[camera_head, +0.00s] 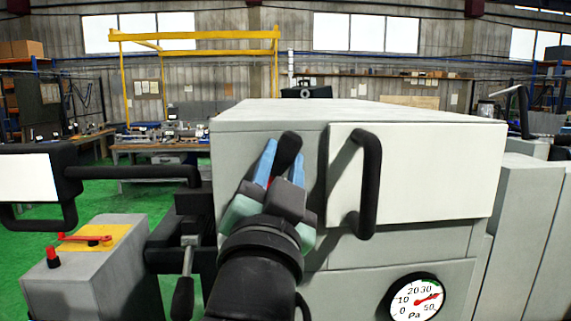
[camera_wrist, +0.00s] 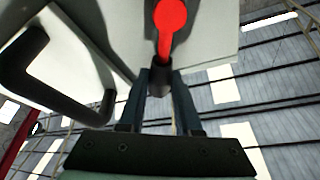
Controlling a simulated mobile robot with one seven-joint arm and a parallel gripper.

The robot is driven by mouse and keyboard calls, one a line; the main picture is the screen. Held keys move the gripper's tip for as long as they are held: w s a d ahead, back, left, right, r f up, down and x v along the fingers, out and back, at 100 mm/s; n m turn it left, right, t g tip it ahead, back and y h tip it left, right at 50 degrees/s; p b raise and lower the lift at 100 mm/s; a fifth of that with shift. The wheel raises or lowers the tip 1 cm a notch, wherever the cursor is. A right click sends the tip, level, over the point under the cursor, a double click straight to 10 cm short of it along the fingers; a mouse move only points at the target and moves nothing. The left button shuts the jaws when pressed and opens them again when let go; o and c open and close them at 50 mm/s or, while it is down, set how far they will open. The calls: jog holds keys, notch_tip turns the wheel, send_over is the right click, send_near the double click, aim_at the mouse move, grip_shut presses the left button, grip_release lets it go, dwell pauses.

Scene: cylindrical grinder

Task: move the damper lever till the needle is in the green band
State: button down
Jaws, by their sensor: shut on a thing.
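The damper lever (camera_head: 289,145) has a black knob and stands at the front of the grey machine housing. In the wrist view its red arm (camera_wrist: 170,22) runs down to the black grip between the fingers. My gripper (camera_head: 281,160) is shut on the lever, its blue fingers on either side; it also shows in the wrist view (camera_wrist: 160,84). The round white gauge (camera_head: 414,299), marked in Pa, sits low on the housing. Its red needle (camera_head: 429,298) points up and right, around 40. A small green band (camera_head: 429,277) shows at the upper right rim, and the needle tip appears just clockwise of it.
A black loop handle (camera_head: 370,185) on a pale panel stands close to the right of my gripper. The housing wall is close behind the lever.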

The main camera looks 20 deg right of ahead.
jog(key=c, duration=0.6)
grip_release()
jog(key=b+v, duration=1.2)
jog(key=v, duration=0.1)
jog(key=shift+b, duration=0.35)
jog(key=shift+r, duration=0.1)
dwell(0.3)
